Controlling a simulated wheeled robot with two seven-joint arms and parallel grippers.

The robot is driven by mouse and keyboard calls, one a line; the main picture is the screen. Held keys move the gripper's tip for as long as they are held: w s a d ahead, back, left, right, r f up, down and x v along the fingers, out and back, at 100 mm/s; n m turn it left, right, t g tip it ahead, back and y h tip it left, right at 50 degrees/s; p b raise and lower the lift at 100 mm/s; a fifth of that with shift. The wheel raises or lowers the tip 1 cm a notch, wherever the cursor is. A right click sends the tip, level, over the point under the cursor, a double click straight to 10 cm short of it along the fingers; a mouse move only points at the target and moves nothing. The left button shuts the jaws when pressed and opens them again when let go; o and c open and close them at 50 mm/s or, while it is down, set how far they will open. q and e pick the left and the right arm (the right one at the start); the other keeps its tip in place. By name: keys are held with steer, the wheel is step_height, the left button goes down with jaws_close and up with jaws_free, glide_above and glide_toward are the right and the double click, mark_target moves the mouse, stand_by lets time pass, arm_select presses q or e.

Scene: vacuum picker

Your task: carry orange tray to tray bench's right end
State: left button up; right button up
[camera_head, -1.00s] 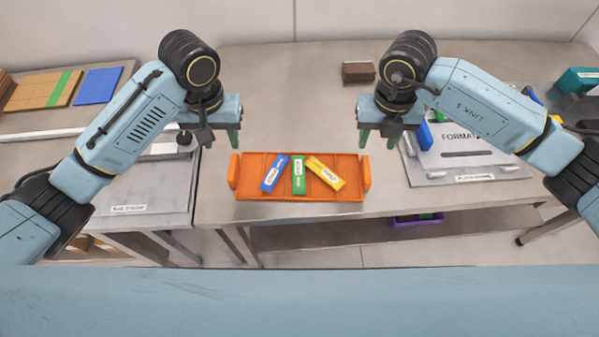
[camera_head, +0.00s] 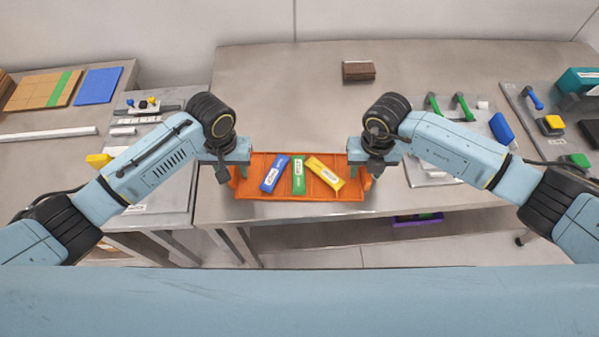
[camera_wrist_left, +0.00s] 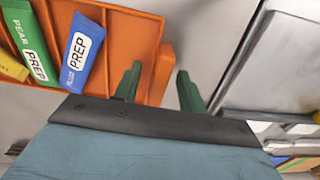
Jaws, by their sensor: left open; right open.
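The orange tray (camera_head: 320,194) lies on the steel bench near its front edge, holding a blue, a green and a yellow packet. My left gripper (camera_head: 232,168) is open at the tray's left end. In the left wrist view its green fingers (camera_wrist_left: 157,85) stand either side of the tray's end handle (camera_wrist_left: 162,72), one inside and one outside. My right gripper (camera_head: 368,166) is open at the tray's right end; its fingertips are largely hidden. Both arms partly cover the tray's ends in the head view.
A brown block (camera_head: 358,71) sits at the back of the bench. A grey board with green-handled clamps (camera_head: 464,107) lies right of the tray. A purple bin (camera_head: 418,219) is on the shelf below.

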arm_select(q)
jaws_close()
arm_select(e)
jaws_close()
arm_select(q)
steer(key=shift+r, duration=0.15)
arm_select(e)
steer(key=shift+r, duration=0.15)
